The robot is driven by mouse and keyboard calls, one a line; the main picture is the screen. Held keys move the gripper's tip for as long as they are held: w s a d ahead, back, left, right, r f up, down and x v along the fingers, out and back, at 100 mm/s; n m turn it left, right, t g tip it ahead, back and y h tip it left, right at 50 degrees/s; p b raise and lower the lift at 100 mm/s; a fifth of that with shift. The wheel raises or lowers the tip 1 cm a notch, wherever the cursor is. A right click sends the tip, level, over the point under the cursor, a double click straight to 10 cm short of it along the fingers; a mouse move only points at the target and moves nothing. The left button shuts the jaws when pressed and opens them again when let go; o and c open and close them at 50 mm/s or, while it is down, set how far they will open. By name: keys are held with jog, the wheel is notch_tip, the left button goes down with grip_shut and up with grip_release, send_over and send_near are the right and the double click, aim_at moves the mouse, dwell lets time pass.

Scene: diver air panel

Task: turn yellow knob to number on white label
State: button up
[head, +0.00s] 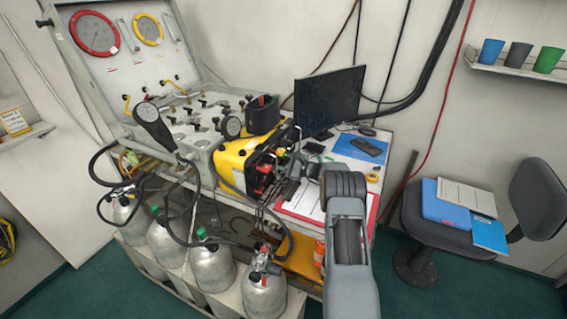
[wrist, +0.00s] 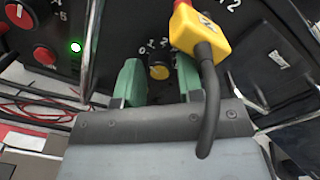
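The yellow knob (wrist: 158,71) shows in the wrist view on a dark panel, with white digits 0, 1, 2 and what looks like 3 in an arc above it. Its exact pointer direction is too small to tell. My gripper (wrist: 160,80) is open, with one green finger to the left of the knob and one to the right. The knob sits between them, with visible gaps. In the head view my gripper (head: 287,166) is at the front of the yellow-cased unit (head: 236,158); the knob cannot be made out there. I cannot identify the white label.
A yellow plug (wrist: 205,36) with a black cable hangs close above the right finger. Red knobs (wrist: 46,55) and a green light (wrist: 75,47) are at left. A monitor (head: 328,99) stands behind my arm; gas cylinders (head: 205,262) stand below.

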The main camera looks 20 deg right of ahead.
jog(key=c, duration=0.6)
jog(key=shift+d, duration=0.2)
jog(key=shift+m+b, duration=0.35)
jog(key=shift+m, duration=0.05)
jog(key=m+b, duration=0.1)
jog(key=m, duration=0.2)
jog(key=shift+a, duration=0.1)
jog(key=shift+r+m+t, duration=0.15)
jog(key=shift+m, duration=1.6)
jog(key=shift+r+m+t, duration=0.1)
jog(key=shift+m+t, duration=0.05)
jog(key=shift+m, duration=1.6)
